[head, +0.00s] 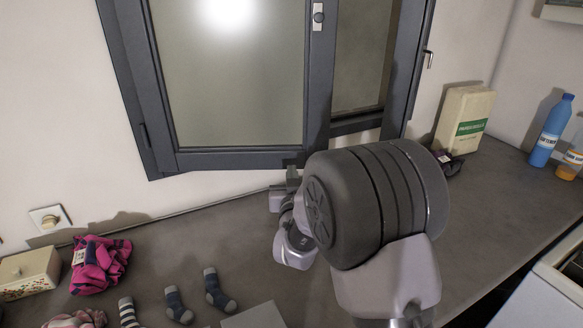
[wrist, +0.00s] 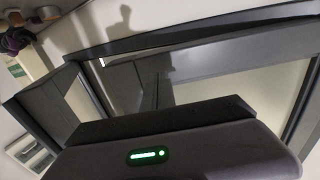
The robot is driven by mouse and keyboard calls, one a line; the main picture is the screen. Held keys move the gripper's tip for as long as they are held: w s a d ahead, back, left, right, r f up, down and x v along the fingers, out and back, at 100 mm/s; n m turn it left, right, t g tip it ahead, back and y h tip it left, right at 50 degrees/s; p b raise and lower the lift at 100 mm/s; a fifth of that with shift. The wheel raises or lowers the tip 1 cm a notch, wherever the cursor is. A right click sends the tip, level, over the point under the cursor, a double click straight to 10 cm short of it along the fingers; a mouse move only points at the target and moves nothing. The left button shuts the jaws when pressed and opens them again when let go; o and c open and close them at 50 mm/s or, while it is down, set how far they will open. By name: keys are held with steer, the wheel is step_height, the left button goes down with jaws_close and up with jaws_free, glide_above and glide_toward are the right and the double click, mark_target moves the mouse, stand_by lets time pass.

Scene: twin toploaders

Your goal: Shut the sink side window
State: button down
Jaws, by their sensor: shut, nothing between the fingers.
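The window has a dark grey frame (head: 134,100) set in the wall above the counter. Its glazed sash (head: 230,80) stands partly open, with a gap at its right side where the frame's opening (head: 358,60) shows. A light handle (head: 318,16) sits on the sash's right edge. My gripper (head: 291,184) is shut and empty, close to the sash's lower right part; I cannot tell if it touches. In the wrist view the window's glass (wrist: 225,85) and dark frame lie beyond my gripper's body, and its fingertips are not clear.
Several socks (head: 175,303) and a pink cloth (head: 99,262) lie on the counter (head: 200,250) at left, near a box (head: 28,272). A carton (head: 464,118) and a blue bottle (head: 551,130) stand at right. A wall socket (head: 49,218) is at lower left.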

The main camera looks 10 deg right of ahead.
mark_target(291, 161)
steer(key=shift+w+d, duration=0.2)
steer(key=shift+w, duration=1.4)
